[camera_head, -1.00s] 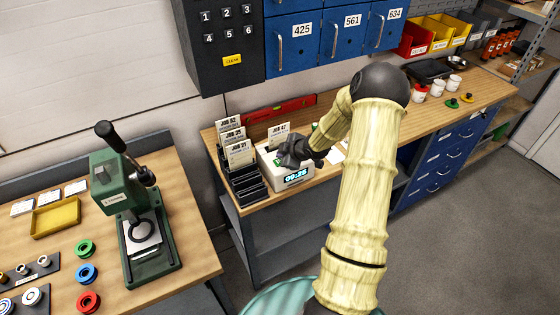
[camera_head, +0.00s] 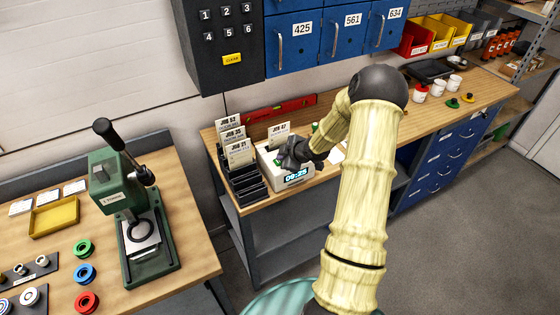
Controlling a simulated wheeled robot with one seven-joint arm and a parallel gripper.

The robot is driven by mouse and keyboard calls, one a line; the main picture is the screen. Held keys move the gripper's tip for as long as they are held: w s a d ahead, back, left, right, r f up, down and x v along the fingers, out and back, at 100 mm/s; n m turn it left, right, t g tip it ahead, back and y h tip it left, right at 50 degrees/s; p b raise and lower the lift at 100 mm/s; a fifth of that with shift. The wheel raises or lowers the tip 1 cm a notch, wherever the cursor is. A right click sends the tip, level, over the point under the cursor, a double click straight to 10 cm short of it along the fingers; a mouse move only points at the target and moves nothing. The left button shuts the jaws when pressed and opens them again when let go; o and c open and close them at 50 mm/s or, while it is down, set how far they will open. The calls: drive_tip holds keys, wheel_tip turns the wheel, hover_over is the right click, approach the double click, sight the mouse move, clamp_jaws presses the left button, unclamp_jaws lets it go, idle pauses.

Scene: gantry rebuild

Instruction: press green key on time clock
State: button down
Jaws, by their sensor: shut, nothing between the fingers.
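The time clock (camera_head: 270,167) is a small white box on the wooden workbench, with a lit display reading 09:25 on its front. A job card stands up at its back. My gripper (camera_head: 287,164) is dark, shut and empty, and sits over the top of the clock. A small bit of green shows on the clock's top by the fingertips. Most of the top is hidden by the gripper, so I cannot tell whether the fingers touch the key.
A black card rack (camera_head: 243,180) with job cards stands just left of the clock. A red level (camera_head: 281,109) lies behind it. A green press (camera_head: 135,215) stands on the left bench. A dark keypad cabinet (camera_head: 222,50) hangs above.

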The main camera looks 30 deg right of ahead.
drive_tip(key=shift+f, duration=0.3)
drive_tip(key=shift+r, duration=0.1)
idle(0.5)
drive_tip(key=shift+r+p, duration=0.55)
drive_tip(key=shift+r, duration=0.2)
wheel_tip(320, 180, up, 5)
drive_tip(key=p, duration=0.4)
drive_tip(key=shift+p, duration=0.3)
idle(0.4)
drive_tip(key=shift+a, duration=0.1)
